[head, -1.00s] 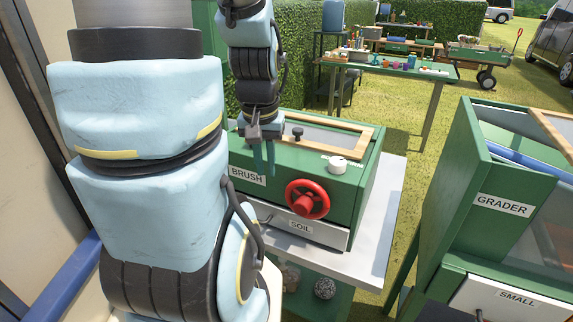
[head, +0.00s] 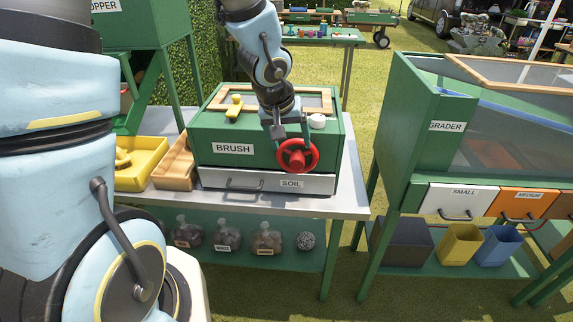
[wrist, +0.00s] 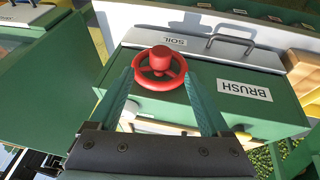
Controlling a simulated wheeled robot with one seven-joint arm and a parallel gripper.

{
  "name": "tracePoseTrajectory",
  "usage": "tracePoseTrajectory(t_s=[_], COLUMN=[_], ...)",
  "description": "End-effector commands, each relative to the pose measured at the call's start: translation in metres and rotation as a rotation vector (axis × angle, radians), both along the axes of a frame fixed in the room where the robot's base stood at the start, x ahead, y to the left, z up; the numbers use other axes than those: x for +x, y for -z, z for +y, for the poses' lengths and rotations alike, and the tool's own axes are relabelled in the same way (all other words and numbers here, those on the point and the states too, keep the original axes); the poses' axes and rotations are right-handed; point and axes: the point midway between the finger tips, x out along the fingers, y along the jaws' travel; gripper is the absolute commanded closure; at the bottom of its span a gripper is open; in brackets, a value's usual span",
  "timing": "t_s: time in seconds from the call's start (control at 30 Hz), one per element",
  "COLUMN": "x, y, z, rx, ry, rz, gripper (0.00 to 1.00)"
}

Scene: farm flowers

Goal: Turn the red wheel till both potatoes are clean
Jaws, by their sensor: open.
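The red wheel (head: 298,157) is on the front of the green brush box (head: 262,135), at its right end. In the wrist view the red wheel (wrist: 160,67) shows its round hub and spokes. My gripper (wrist: 163,85) is open, its green fingers on either side of the wheel in that view; I cannot tell whether they touch it. In the head view my gripper (head: 290,138) is right at the wheel's upper part. No potatoes can be made out inside the brush box.
A soil drawer (head: 265,182) is shut below the wheel. A yellow tray (head: 140,178) and a wooden box (head: 174,165) stand left of the brush box. The grader (head: 420,110) stands to the right, with a gap of grass between.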

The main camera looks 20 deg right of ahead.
Motion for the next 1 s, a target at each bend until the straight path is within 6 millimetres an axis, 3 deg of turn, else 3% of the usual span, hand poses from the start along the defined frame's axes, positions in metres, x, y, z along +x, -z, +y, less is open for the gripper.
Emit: tracePoseTrajectory(t_s=[0.2, 0.5, 0.93, 1.0], x=[0.010, 0.024, 0.027, 0.027], y=[0.043, 0.080, 0.087, 0.087], z=[-0.012, -0.024, -0.027, -0.027], rx=[0.005, 0.004, 0.003, 0.003], ry=[0.002, 0.000, -0.002, -0.002], rz=[0.002, 0.001, 0.000, 0.000], gripper=[0.19, 0.19, 0.19, 0.27])
